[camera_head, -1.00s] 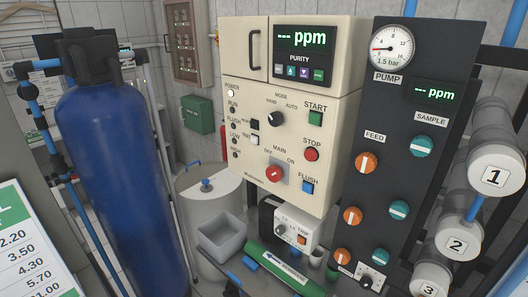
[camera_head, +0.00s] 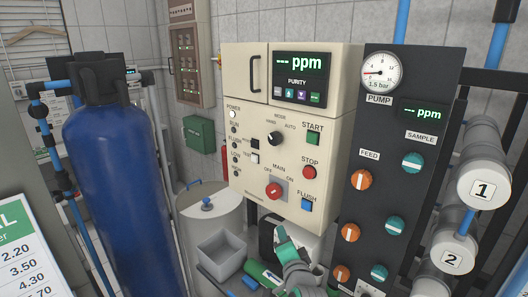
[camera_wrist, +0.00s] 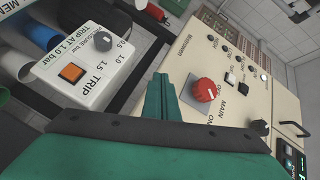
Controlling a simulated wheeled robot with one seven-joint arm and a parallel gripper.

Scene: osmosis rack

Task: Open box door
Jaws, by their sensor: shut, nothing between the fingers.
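The cream control box (camera_head: 300,135) stands in the middle of the head view. Its small door (camera_head: 236,66) is at the upper left and looks shut, with a black upright handle (camera_head: 255,73). My gripper (camera_head: 281,234) is at the bottom of the head view, below the box and well below the handle. In the wrist view my gripper's green fingers (camera_wrist: 161,84) are together and empty. They show beside the red main knob (camera_wrist: 205,90) on the box front, apart from the handle.
A dark pump panel (camera_head: 385,150) with knobs stands to the right. A blue tank (camera_head: 120,185) stands to the left. A white trip box (camera_wrist: 88,55) is near my gripper in the wrist view. A grey bin (camera_head: 220,255) sits low. The space before the small door looks clear.

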